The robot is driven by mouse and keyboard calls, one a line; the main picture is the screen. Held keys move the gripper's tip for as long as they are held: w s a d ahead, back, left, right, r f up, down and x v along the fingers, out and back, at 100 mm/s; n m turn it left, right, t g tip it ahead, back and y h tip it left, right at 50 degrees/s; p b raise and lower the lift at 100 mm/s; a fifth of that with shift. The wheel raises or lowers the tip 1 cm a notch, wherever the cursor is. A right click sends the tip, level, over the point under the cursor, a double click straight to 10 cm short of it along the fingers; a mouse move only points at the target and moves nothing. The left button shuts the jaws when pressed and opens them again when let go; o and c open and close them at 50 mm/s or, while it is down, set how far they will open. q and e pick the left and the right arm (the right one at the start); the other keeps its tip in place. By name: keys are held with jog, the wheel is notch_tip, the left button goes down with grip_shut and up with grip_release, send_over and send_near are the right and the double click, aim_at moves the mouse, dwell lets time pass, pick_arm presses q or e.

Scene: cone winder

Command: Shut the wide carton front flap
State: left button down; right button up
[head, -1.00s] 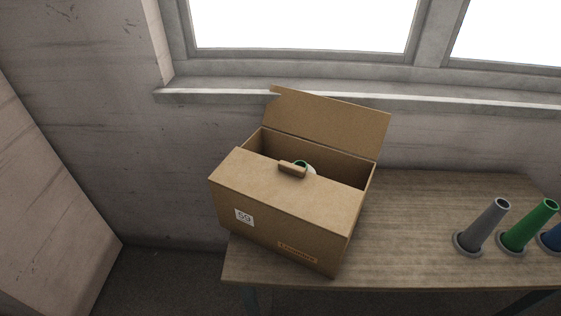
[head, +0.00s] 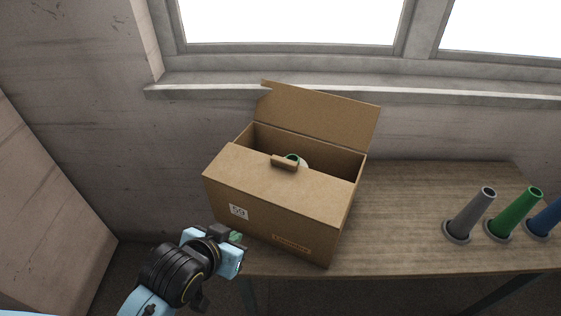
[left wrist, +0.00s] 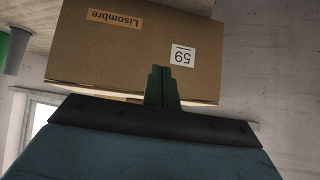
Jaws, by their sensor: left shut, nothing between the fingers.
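The wide brown carton (head: 265,227) stands on the left end of the table. Its front flap (head: 270,182) is folded inward, nearly level over the front half of the opening; I cannot tell whether it lies fully flat. A small brown tab (head: 285,163) sits at the flap's inner edge. The back flap (head: 320,115) stands up, leaning back. My left gripper (head: 238,239) is shut and empty, low at the carton's front left. In the left wrist view its fingertips (left wrist: 161,72) overlap the carton's front face (left wrist: 130,60), beside the 59 label; contact cannot be told. My right gripper is not in view.
Grey (head: 470,215), green (head: 515,213) and blue (head: 545,220) tubes stand on the table (head: 400,220) at the right. The window sill (head: 200,88) runs behind. The table between carton and tubes is clear.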

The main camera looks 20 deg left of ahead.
pick_arm(q)
jog(key=w+d+r+t+h, duration=0.25)
jog(key=w+r+t, duration=0.55)
jog(key=r, duration=0.4)
jog(key=g, duration=0.1)
send_over(280, 174)
jog(key=shift+d+f+y, duration=0.1)
jog(key=shift+f+y, duration=0.35)
jog(key=shift+f, duration=0.35)
notch_tip(280, 174, down, 3)
jog(key=shift+r+b, duration=0.1)
jog(key=shift+b, duration=0.2)
jog(key=shift+f, duration=0.6)
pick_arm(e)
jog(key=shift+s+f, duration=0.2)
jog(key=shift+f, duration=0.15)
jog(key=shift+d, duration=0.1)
